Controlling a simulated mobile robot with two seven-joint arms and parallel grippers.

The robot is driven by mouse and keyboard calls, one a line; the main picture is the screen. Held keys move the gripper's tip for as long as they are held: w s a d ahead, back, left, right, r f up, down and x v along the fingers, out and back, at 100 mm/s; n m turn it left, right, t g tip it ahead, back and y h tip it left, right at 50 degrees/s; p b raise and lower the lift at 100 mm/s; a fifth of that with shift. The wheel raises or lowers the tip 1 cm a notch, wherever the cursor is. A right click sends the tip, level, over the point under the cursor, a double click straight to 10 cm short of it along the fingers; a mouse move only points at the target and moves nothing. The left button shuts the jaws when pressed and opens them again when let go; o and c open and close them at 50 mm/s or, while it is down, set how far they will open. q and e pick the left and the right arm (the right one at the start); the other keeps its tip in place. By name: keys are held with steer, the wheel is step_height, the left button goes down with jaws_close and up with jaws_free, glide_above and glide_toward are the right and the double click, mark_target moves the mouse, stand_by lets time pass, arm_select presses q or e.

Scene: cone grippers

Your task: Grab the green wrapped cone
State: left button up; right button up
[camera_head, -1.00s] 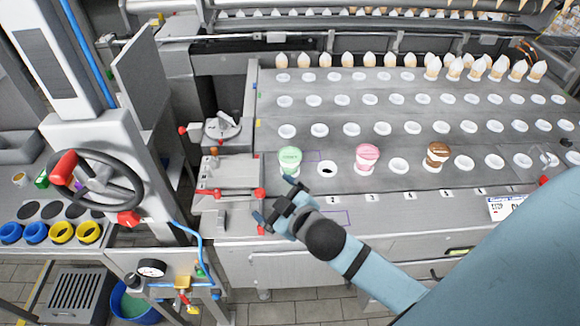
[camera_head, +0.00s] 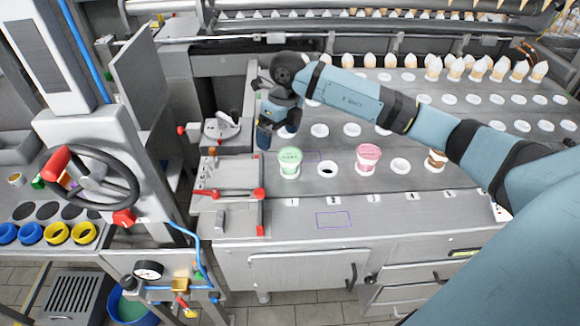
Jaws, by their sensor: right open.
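The green wrapped cone (camera_head: 290,160) sits upright in a white ring in the front row of the metal plate, the leftmost of the cones there. A pink wrapped cone (camera_head: 367,157) stands to its right, past an empty ring (camera_head: 328,169). My right gripper (camera_head: 266,134) is open and points downward, behind and to the left of the green cone in the picture, not touching it. My right arm reaches across the plate from the right. A brown wrapped cone (camera_head: 436,158) is partly hidden by my arm. My left gripper is not in view.
A row of plain cones (camera_head: 478,70) stands at the back of the plate (camera_head: 300,192). Many rings are empty. Red-handled clamps (camera_head: 258,194) and a handwheel (camera_head: 92,182) are at the left. The plate's front strip is clear.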

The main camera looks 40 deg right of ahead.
mark_target(290, 155)
steer(key=shift+m+h, duration=0.3)
steer(key=shift+h, duration=0.6)
steer(key=d+f, duration=0.1)
steer(key=f, duration=0.1)
steer(key=d+f, duration=0.1)
steer(key=f, duration=0.1)
steer(key=d+f+p, duration=0.1)
steer(key=f, duration=0.1)
steer(key=shift+w+d+f, duration=0.15)
steer(key=shift+w+d, duration=0.1)
steer(key=shift+d, duration=0.15)
steer(key=shift+f+p, duration=0.85)
steer(key=shift+f, duration=2.2)
steer(key=c, duration=0.8)
